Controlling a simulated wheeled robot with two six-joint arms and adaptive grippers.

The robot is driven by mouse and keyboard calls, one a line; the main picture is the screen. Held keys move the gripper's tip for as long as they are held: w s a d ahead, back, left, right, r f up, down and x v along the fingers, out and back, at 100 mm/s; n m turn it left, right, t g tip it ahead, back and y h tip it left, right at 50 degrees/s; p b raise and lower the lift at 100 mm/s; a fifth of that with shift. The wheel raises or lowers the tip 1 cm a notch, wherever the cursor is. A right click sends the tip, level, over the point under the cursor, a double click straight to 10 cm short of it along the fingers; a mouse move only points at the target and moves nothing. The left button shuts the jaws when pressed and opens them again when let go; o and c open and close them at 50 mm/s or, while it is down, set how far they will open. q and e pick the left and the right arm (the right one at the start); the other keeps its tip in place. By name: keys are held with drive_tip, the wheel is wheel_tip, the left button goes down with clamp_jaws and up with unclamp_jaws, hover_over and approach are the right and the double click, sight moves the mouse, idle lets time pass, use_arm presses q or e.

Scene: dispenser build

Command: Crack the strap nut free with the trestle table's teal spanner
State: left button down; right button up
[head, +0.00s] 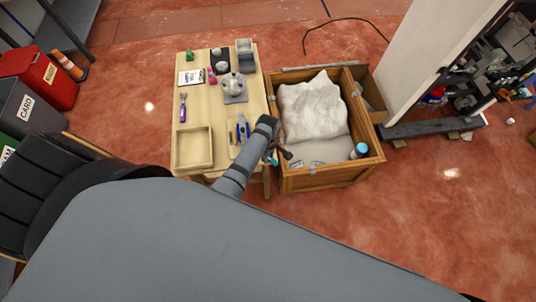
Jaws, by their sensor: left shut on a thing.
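My left arm reaches over the near right edge of the trestle table (196,128). My left gripper (283,151) is at the left wall of the wooden crate (330,178), pointing down and to the right. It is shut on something. A small teal piece (272,160) shows at its jaws and looks like the teal spanner, mostly hidden by the gripper. I cannot make out the strap nut; grey fittings show on the crate rim. My right gripper is out of view.
The table holds a shallow wooden tray (194,166), a purple-handled tool (183,108), a metal pot (232,83) and blue tools (243,129). In the crate are a white sack (313,107) and a blue-capped bottle (359,151).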

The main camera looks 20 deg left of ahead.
use_arm(q)
drive_tip(key=shift+f+b, duration=0.55)
drive_tip(key=shift+f, duration=0.35)
drive_tip(key=shift+w+d+n+b, duration=0.2)
drive_tip(key=shift+w+n+b, duration=0.3)
drive_tip(key=shift+w+n, duration=0.7)
drive_tip(key=shift+w, duration=0.15)
drive_tip(key=shift+w+a+n+b, duration=0.1)
drive_tip(key=shift+w+n+b, duration=0.45)
drive_tip(key=shift+w+n, duration=0.5)
drive_tip(key=shift+w, duration=0.1)
